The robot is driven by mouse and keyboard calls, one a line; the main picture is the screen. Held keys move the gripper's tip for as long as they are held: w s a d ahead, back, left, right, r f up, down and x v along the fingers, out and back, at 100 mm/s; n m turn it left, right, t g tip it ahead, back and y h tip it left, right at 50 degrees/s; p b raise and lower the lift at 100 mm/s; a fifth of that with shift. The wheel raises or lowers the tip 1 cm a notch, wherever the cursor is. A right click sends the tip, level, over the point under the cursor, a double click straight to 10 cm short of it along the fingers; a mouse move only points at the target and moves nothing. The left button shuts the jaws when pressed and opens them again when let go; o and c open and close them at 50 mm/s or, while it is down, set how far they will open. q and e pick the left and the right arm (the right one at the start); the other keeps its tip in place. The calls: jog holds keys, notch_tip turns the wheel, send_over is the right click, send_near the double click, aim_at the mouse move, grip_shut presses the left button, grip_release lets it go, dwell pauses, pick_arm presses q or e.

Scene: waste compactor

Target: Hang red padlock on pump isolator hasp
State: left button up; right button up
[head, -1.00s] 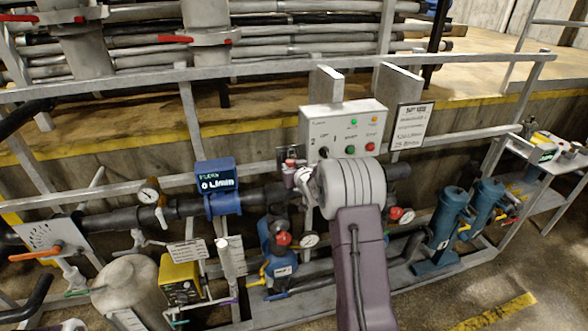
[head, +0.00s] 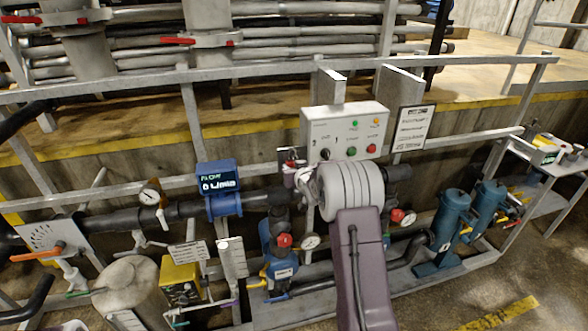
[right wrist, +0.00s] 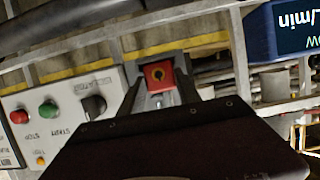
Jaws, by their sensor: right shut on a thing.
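The red padlock (right wrist: 158,76) sits between the fingertips of my right gripper in the right wrist view, its keyhole face towards the camera. My right gripper (right wrist: 160,90) is shut on it. In the head view my right gripper (head: 299,175) is just below and left of the grey control box (head: 340,131), and my wrist hides most of the padlock. The box's black isolator knob (right wrist: 94,104) lies beside the gripper in the right wrist view. I cannot make out the hasp clearly or whether the padlock's shackle touches it. My left gripper is not in view.
A blue flow meter (head: 217,187) stands on the pipe left of my right gripper. A grey rail (head: 250,68) runs above the box. A white sign (head: 411,127) hangs right of it. Blue pumps, valves and gauges crowd the space below.

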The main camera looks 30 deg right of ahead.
jog(key=o, duration=1.3)
jog(key=shift+c, duration=0.5)
jog(key=v, duration=0.7)
jog(key=shift+b, duration=0.35)
